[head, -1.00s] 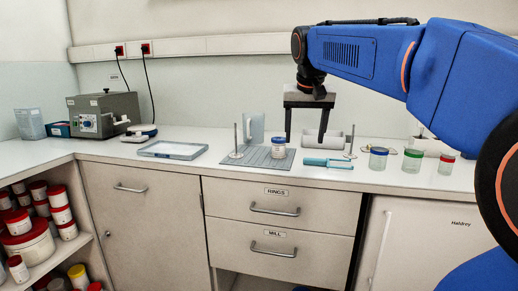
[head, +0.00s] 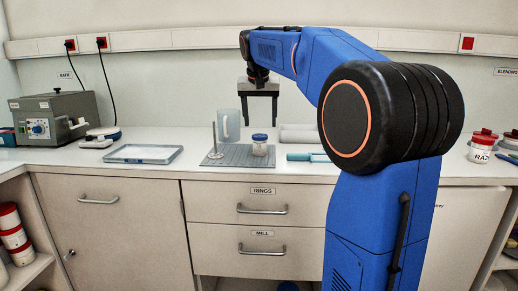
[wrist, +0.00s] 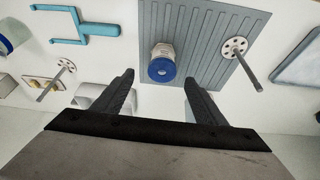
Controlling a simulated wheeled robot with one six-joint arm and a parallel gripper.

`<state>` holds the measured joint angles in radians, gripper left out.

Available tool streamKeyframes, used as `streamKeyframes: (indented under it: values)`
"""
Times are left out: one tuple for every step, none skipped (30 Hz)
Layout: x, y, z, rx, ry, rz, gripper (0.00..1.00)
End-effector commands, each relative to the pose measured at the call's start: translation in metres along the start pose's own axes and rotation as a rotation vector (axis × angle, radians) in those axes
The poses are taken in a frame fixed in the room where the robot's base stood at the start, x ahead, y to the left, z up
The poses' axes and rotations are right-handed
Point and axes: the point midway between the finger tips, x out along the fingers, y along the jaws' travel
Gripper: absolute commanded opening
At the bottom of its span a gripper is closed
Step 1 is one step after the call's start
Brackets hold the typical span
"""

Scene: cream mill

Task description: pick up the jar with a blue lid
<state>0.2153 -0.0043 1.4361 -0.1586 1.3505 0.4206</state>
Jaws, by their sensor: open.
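A small white jar with a blue lid (head: 260,147) stands upright on a grey ribbed mat (head: 235,160) on the counter. In the wrist view its lid (wrist: 162,69) shows between the lines of my two fingers. My gripper (head: 261,122) is open and empty, fingers pointing down, over the mat area and apart from the jar. Its fingers (wrist: 159,78) are spread in the wrist view. Another jar (wrist: 6,42), with a blue edge, is cut off at the left of the wrist view; my arm hides that part of the counter in the head view.
A metal rod stand (head: 215,153) is on the mat left of the jar, and a clear jug (head: 228,124) stands behind. A light blue tool (head: 305,157) lies to the right. A shallow tray (head: 143,153) lies left, with free counter between it and the mat.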

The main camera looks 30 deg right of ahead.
Motion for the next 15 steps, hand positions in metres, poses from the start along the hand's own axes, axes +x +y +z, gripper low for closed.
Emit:
streamKeyframes:
  values:
    - [0.010,0.000,0.000,0.000,-0.002,0.001,0.65]
    - [0.015,0.000,0.000,0.000,-0.003,0.001,0.65]
    - [0.022,0.000,0.000,0.000,-0.002,0.001,0.65]
    - [0.026,0.000,0.000,0.000,-0.002,0.001,0.65]
    - [0.030,0.000,0.000,0.000,-0.002,0.001,0.65]
    - [0.035,0.000,0.000,0.000,-0.001,0.001,0.65]
    - [0.038,0.000,0.000,0.000,-0.001,0.000,0.65]
    - [0.041,0.000,0.000,0.000,-0.001,0.000,0.65]
    - [0.044,0.000,0.000,0.000,-0.001,0.000,0.65]
    - [0.046,0.000,0.000,0.000,0.000,0.000,0.65]
    - [0.047,0.000,0.000,0.000,0.000,0.000,0.65]
    - [0.048,0.000,0.000,0.000,0.001,0.000,0.65]
    - [0.049,0.000,0.000,0.000,0.001,-0.001,0.65]
    - [0.050,0.000,0.000,0.000,0.001,-0.001,0.65]
    - [0.052,-0.001,0.000,0.000,0.001,-0.001,0.65]
